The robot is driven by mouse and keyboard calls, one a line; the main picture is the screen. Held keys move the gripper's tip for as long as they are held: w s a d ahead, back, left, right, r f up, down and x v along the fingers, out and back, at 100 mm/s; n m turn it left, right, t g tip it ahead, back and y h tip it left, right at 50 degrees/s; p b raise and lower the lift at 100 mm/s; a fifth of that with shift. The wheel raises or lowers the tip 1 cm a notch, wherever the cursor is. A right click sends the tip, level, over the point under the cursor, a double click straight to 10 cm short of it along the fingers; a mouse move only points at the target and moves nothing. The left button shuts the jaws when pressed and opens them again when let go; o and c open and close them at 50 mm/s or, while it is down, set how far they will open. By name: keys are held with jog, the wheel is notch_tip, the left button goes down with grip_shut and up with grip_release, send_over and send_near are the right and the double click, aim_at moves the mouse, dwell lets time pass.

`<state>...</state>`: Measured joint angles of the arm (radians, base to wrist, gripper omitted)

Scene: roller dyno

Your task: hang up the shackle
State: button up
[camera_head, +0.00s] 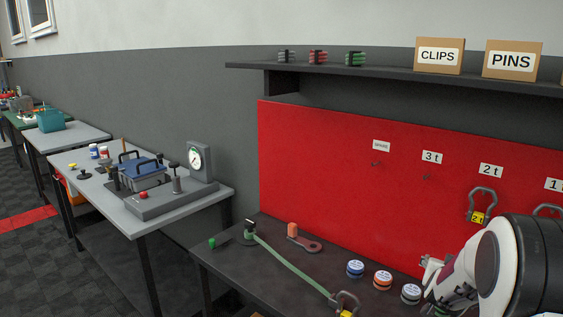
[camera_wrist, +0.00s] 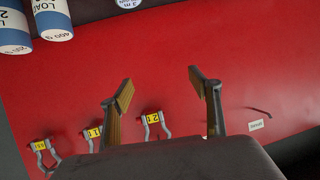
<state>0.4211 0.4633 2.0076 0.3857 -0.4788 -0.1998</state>
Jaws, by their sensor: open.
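A shackle (camera_head: 345,303) with a yellow tag lies on the dark bench at the lower edge of the head view, by the end of a green strap. On the red board, a grey shackle (camera_head: 482,205) with a yellow tag hangs under the "2t" label; another (camera_head: 548,210) shows partly under the "1t" label, behind my arm. The hooks under "SPARE" (camera_head: 376,164) and "3t" (camera_head: 427,177) are bare. In the wrist view, my gripper (camera_wrist: 160,78) is open and empty, facing the board.
The dark bench (camera_head: 225,262) holds small round tins (camera_head: 383,279) and an orange-handled tool (camera_head: 304,240). A shelf (camera_head: 390,75) with CLIPS and PINS boxes juts out above the board. A grey table (camera_head: 215,193) with a gauge stands left. Blue-and-white cylinders (camera_wrist: 50,18) show in the wrist view.

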jog(key=s+a+f+n+g+y, duration=0.1)
jog(key=s+a+n+g+y, duration=0.15)
jog(key=s+a, duration=0.55)
jog(key=s+a+f+n+g+y, duration=0.15)
jog(key=s+a+y, duration=0.35)
jog(key=a, duration=0.5)
jog(key=s+a+r+n, duration=0.1)
jog(key=s+a+r, duration=0.2)
jog(key=s, duration=0.5)
jog(key=s+a+r+n, duration=0.1)
jog(key=s+a+r, duration=0.2)
jog(key=s+a, duration=0.3)
jog(key=s+a+r+n, duration=0.1)
jog(key=s+a+r, duration=0.3)
jog(key=s, duration=0.7)
jog(key=shift+s+a+n+g, duration=0.15)
jog(key=shift+a+n+g, duration=0.25)
jog(key=shift+a, duration=0.2)
dwell(3.1)
